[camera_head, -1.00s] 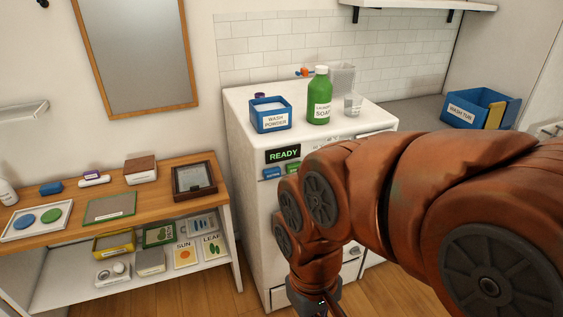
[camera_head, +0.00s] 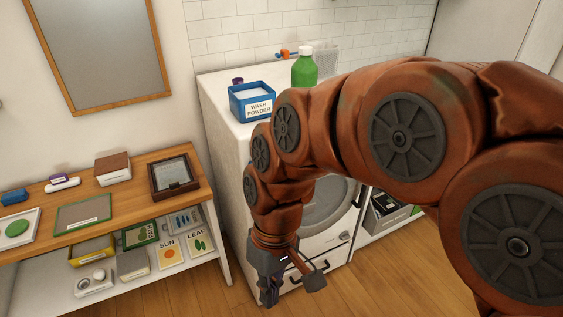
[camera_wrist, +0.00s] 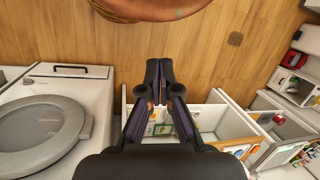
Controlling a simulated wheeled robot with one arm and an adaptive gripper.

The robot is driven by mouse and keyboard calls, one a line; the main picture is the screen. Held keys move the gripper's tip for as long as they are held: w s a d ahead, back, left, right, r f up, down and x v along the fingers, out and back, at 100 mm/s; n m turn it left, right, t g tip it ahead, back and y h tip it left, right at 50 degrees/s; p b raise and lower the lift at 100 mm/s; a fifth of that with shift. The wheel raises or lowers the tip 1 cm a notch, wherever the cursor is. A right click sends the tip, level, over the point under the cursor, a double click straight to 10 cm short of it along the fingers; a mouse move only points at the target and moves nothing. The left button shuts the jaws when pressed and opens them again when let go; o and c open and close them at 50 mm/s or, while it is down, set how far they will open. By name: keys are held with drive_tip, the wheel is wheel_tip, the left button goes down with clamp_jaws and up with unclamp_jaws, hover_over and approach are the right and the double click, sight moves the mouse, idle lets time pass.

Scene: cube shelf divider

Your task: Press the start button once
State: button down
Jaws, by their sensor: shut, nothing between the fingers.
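The white washing machine (camera_head: 222,130) stands in the middle of the head view, with its round grey door (camera_head: 330,205) partly behind my arm. The start button and the display do not show now; my arm covers the upper front panel. My gripper (camera_head: 271,295) hangs low in front of the machine, pointing down, apart from it. In the wrist view my gripper (camera_wrist: 159,70) is shut and empty. The machine (camera_wrist: 100,90) and its door (camera_wrist: 42,128) lie left of the fingers there.
A blue wash powder box (camera_head: 252,101) and a green soap bottle (camera_head: 304,70) stand on the machine. A wooden-topped shelf unit (camera_head: 140,160) with small boxes and trays is at left. White open shelving (camera_wrist: 210,115) lies beyond the fingers.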

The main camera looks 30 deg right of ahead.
drive_tip(key=w+d+f+n+t+y+b, duration=0.15)
drive_tip(key=w+y, duration=0.25)
drive_tip(key=w, duration=0.6)
drive_tip(key=w+d+f+n+t+y+b, duration=0.1)
drive_tip(key=w+t+y+b, duration=0.3)
drive_tip(key=w, duration=0.6)
drive_tip(key=w+d+f+m+t, duration=0.1)
drive_tip(key=w+d+f+t, duration=0.1)
drive_tip(key=d, duration=0.6)
drive_tip(key=w+d+f+m+t+b, duration=0.1)
drive_tip(key=w+d+f+t, duration=0.1)
drive_tip(key=d, duration=0.7)
drive_tip(key=w+d+f+m+t+b, duration=0.1)
drive_tip(key=w+d+f+t, duration=0.2)
drive_tip(key=d, duration=0.5)
drive_tip(key=shift+w+d+t, duration=0.15)
drive_tip(key=shift+w+t, duration=0.35)
drive_tip(key=shift+t, duration=0.65)
drive_tip(key=shift+f+m, duration=0.1)
drive_tip(key=shift+m, duration=0.25)
drive_tip(key=w+p, duration=0.1)
drive_tip(key=w, duration=0.7)
drive_tip(key=shift+w+d+p, duration=0.35)
drive_tip(key=shift+w+p, duration=0.05)
